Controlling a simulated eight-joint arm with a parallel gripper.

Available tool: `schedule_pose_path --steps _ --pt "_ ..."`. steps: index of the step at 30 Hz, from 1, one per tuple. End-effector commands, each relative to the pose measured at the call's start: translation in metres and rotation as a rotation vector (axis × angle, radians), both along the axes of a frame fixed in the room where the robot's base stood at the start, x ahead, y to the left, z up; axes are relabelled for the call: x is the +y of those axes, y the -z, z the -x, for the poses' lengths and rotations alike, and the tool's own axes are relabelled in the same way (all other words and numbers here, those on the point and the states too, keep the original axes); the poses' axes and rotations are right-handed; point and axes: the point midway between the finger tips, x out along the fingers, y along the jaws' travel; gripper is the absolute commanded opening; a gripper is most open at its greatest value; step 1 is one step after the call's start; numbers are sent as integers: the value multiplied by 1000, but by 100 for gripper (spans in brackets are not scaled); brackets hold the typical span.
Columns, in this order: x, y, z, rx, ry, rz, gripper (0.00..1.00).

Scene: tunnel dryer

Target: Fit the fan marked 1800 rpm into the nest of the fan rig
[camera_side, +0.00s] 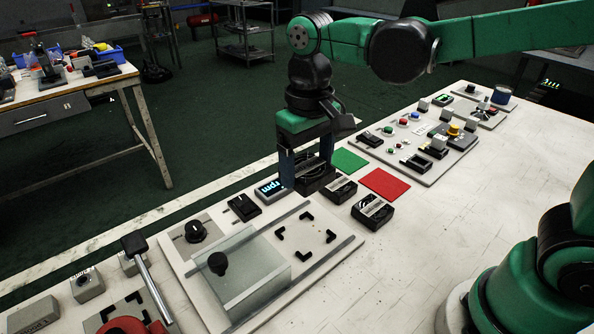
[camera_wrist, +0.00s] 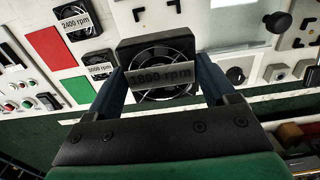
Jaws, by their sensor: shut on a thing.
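My gripper (camera_side: 308,172) is shut on a square black fan (camera_side: 318,176), which shows in the wrist view (camera_wrist: 158,52) with a label reading 1800 rpm. The fan looks much larger there than the other fans and seems held above the table. The fan rig (camera_side: 345,240) is a pale plate at the front left in the side view. Its nest (camera_side: 305,238) is marked by black corner brackets and looks empty. A clear cover (camera_side: 262,262) with a black knob stands on the rig to the left of the nest. The fan is apart from the nest.
Two other fans, one marked 2400 rpm (camera_wrist: 78,20) and one whose label seems to read 3000 rpm (camera_wrist: 98,65), lie nearby. An rpm display (camera_side: 270,190) and a black switch (camera_side: 243,207) stand close. Green (camera_side: 348,160) and red (camera_side: 385,184) mats lie beyond. The right tabletop is clear.

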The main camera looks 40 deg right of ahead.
Motion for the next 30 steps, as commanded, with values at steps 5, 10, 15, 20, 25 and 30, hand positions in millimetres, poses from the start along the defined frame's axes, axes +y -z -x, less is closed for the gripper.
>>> schedule_pose_path --steps 5,10,15,20,25,30 --pt "0 42 0 0 0 0 24" --pt "0 73 0 0 0 0 24" --pt "0 87 0 0 0 0 24" --pt "0 102 0 0 0 0 24" --pt "0 121 0 0 0 0 24" --pt "0 124 0 0 0 0 24"
